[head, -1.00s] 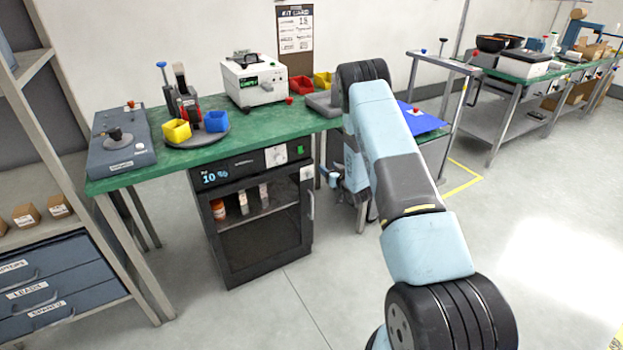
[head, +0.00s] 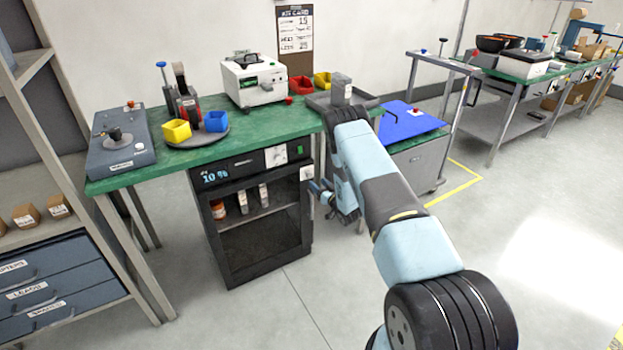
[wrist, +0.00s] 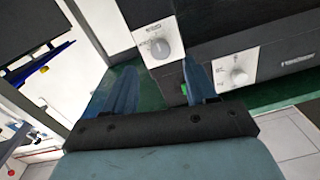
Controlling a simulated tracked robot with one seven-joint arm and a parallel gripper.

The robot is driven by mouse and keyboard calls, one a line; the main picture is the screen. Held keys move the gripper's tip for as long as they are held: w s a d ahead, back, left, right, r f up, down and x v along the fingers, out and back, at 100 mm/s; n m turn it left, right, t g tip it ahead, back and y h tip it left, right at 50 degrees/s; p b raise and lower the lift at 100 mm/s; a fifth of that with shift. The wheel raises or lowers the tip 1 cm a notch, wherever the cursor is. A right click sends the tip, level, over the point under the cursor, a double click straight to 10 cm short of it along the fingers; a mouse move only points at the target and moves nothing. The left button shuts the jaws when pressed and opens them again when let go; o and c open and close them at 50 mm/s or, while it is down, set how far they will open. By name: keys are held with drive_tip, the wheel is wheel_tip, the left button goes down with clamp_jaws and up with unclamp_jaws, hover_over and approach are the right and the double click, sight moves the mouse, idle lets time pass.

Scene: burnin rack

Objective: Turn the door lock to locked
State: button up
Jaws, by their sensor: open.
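The door lock is a round grey knob on a white plate (wrist: 160,45), at the edge of the cabinet door in the wrist view. In the head view the plate (head: 307,172) is at the door's upper right. I cannot read which way the knob points. The dark cabinet (head: 255,252) has a glass door, which looks shut. My gripper (wrist: 158,70) is open and empty, and the knob appears just beyond and between its fingertips. In the head view my gripper (head: 322,192) is just right of the lock plate, apart or touching I cannot tell.
A second knob (wrist: 238,77) is on the cabinet's upper panel, close to my finger. The green bench top (head: 255,125) overhangs the cabinet. A grey cart with a blue panel (head: 410,123) stands to the right. The floor in front is clear.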

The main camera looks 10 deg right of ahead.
sight(310, 176)
drive_tip(key=x, duration=0.7)
drive_tip(key=c, duration=1)
